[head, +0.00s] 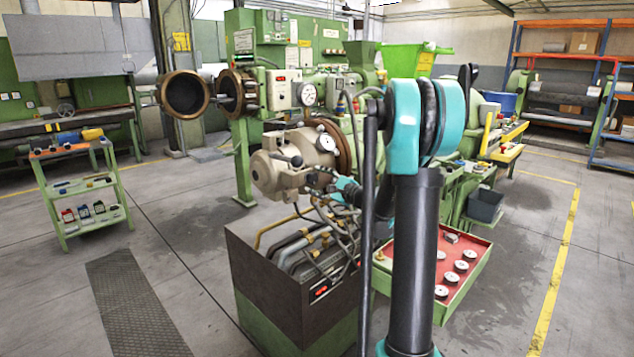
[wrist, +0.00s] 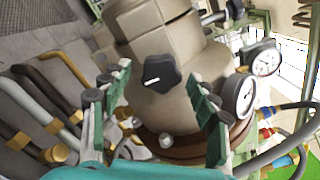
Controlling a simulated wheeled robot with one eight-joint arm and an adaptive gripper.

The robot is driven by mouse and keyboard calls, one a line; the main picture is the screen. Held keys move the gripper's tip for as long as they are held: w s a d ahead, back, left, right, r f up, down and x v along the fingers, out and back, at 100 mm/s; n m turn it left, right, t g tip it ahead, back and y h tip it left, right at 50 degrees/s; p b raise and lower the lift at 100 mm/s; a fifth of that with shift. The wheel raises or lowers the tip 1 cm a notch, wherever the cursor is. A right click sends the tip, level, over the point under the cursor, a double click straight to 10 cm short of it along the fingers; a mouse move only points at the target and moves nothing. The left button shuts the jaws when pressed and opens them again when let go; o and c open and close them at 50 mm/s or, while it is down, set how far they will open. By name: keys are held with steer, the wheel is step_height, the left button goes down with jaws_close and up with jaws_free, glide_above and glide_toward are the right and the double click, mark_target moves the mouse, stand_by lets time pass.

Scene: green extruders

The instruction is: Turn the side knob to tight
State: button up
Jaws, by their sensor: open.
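The side knob (wrist: 160,73) is black with a white pointer line and sits on a beige machine housing (wrist: 190,50) in the wrist view. The pointer aims to the left and slightly down in that picture. My gripper (wrist: 157,76) is open, with one green finger on each side of the knob in the picture. No finger visibly touches the knob, and the remaining depth is hard to judge. In the head view the beige housing (head: 268,172) is near the middle, with my gripper (head: 322,181) at its right side. I cannot clearly make out the knob there.
Pressure gauges (wrist: 238,95) sit right of the knob. Pipes and hoses (wrist: 45,100) run at the left of the wrist view. A dark metal base (head: 270,270) stands below the housing. A red-topped tray (head: 425,262) with several dials is at right. A green cart (head: 85,190) stands left.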

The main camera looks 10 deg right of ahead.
steer(key=v, duration=1.2)
steer(key=s+a+f+n+g+h, duration=0.3)
steer(key=s+a+f+n+g, duration=0.55)
steer(key=s+f, duration=0.5)
steer(key=s+d+f+n+g+h, duration=0.1)
steer(key=s+d+f+n+h, duration=0.1)
steer(key=s, duration=0.6)
steer(key=s+d+f+n+g+h, duration=0.1)
steer(key=s+d+f+n+h, duration=0.2)
steer(key=s, duration=0.6)
step_height(320, 180, down, 3)
steer(key=n+h, duration=0.2)
steer(key=n, duration=0.2)
steer(key=shift+s+n+h, duration=0.3)
steer(key=shift+s+n, duration=0.05)
steer(key=shift+f, duration=0.1)
